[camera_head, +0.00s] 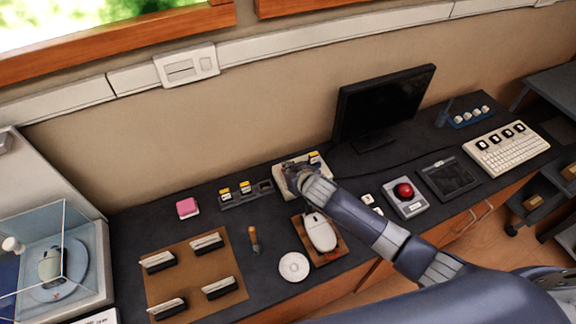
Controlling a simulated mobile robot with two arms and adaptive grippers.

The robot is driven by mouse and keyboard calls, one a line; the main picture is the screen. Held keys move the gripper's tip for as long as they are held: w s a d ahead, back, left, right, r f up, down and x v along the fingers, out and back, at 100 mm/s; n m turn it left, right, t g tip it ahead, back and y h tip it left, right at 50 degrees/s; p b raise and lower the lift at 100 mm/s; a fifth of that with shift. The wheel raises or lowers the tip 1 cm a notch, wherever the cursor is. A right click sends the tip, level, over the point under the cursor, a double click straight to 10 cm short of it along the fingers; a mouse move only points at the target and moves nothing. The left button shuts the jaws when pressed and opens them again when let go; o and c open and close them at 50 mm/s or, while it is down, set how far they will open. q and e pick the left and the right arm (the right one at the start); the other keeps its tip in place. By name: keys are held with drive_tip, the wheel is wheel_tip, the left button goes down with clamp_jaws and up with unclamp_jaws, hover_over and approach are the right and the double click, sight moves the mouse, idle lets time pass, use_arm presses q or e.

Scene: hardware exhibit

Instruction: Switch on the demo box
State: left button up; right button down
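A cream box (283,171) with a yellow-and-black label on top sits at the middle of the dark bench, below and left of the monitor; it may be the demo box. My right arm reaches in from the lower right, and its gripper (293,182) is over the front of this box. The gripper and wrist hide much of the box's top, including any switch there. I cannot tell whether the fingers touch the box or are open or shut. My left gripper is not in view.
A grey box with a red button (404,191) stands to the right, near a keyboard (506,149). A black monitor (383,103) stands behind. A grey strip (232,201) with yellow labels lies left.

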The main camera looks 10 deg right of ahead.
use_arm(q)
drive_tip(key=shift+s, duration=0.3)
use_arm(e)
drive_tip(key=shift+w, duration=0.1)
drive_tip(key=r+p, duration=0.3)
drive_tip(key=r, duration=0.1)
drive_tip(key=shift+w+p, duration=0.25)
drive_tip(key=shift+p, duration=0.05)
drive_tip(key=shift+s+r, duration=0.15)
drive_tip(key=shift+r, duration=0.2)
use_arm(q)
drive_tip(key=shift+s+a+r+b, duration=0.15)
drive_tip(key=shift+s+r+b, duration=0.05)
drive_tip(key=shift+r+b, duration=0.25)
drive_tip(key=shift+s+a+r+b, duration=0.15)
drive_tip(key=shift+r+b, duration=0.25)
drive_tip(key=shift+b, duration=0.05)
use_arm(e)
drive_tip(key=w+r+v, duration=0.1)
drive_tip(key=v, duration=0.8)
drive_tip(key=shift+r, duration=0.35)
drive_tip(key=shift+a, duration=0.15)
